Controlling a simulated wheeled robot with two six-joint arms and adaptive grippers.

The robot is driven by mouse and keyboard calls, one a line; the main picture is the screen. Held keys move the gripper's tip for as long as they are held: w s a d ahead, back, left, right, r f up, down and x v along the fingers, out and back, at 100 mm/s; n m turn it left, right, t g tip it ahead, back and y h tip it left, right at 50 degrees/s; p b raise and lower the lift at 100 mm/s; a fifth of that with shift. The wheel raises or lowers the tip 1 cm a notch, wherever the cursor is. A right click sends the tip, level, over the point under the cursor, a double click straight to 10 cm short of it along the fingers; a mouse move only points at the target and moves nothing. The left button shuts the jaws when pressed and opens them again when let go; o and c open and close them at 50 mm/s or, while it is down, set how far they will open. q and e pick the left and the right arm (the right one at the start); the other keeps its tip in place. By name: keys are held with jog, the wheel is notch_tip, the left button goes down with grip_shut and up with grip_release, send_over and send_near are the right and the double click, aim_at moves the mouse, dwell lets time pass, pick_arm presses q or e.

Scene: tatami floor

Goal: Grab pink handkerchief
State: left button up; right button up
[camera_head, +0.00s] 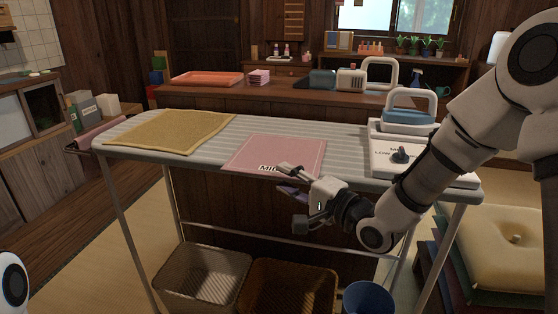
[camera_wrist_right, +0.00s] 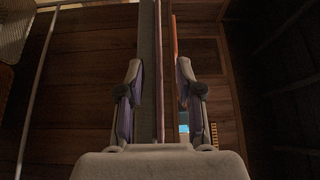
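The pink handkerchief (camera_head: 275,150) lies flat on the striped ironing board (camera_head: 350,140), at its front edge, with dark lettering partly hidden by my gripper. My right gripper (camera_head: 284,178) is open at that front edge, one finger above board height and one lower. In the right wrist view, a thin pink strip of the handkerchief (camera_wrist_right: 159,50) and the grey board edge (camera_wrist_right: 147,90) run between the spread fingers of the right gripper (camera_wrist_right: 158,72). I cannot tell whether the fingers touch the cloth. My left gripper is out of view.
A yellow cloth (camera_head: 172,130) lies on the board's left part. A blue-and-white iron (camera_head: 408,108) and a white dial panel (camera_head: 420,165) are at the right end. Baskets (camera_head: 203,277) and a blue bin (camera_head: 368,299) stand below. A cushion (camera_head: 505,247) is at right.

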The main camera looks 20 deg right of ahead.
jog(key=shift+x, duration=0.9)
jog(key=shift+s+d, duration=0.1)
jog(key=shift+c, duration=0.7)
grip_shut()
